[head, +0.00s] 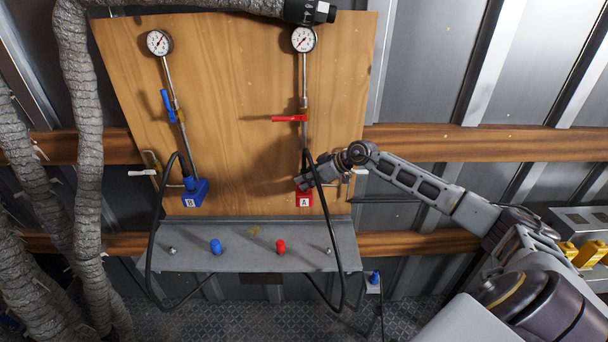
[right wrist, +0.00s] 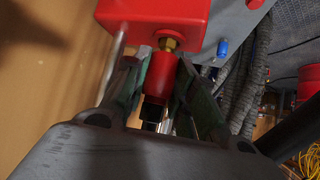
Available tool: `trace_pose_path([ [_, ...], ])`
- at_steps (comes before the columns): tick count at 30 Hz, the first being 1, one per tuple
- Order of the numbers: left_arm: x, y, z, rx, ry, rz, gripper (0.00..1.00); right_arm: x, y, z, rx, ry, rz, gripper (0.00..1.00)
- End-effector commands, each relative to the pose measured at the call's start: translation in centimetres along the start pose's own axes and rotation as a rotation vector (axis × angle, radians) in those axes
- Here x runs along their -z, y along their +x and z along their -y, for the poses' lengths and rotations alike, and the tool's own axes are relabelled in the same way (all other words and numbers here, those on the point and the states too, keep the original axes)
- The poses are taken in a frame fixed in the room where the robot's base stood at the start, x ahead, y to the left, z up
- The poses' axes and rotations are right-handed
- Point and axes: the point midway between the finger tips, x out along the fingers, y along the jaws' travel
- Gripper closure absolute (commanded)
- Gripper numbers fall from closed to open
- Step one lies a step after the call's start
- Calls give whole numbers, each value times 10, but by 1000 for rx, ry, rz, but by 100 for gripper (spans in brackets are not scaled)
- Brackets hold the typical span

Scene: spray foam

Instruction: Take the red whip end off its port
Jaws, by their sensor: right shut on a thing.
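The red port block marked A (head: 304,199) is low on the right of the wooden board. It also shows at the top of the right wrist view (right wrist: 155,15), with a brass fitting (right wrist: 169,45) on it. The red whip end (right wrist: 164,66) meets this brass fitting, and its black hose (head: 343,255) loops below the shelf. My right gripper (head: 303,183) is at block A, partly covering it. In the right wrist view its fingers (right wrist: 160,85) lie on both sides of the red whip end, shut on it. My left gripper is out of view.
A blue block marked B (head: 194,192) with its own black hose is at the board's left. A grey shelf (head: 190,260) below carries a blue cap (head: 215,246) and a red cap (head: 280,246). Thick grey hoses (head: 85,150) hang at the left.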

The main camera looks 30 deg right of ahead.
Motion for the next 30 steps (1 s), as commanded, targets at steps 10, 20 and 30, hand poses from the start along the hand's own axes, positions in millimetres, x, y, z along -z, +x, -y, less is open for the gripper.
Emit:
trace_pose_path([
  [10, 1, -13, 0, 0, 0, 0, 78, 10, -8, 0, -1, 0, -1, 100],
  [20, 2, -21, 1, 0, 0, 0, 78, 16, -13, 0, -1, -1, -1, 100],
  [30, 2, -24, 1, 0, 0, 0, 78, 24, -19, 0, 0, 0, -1, 100],
])
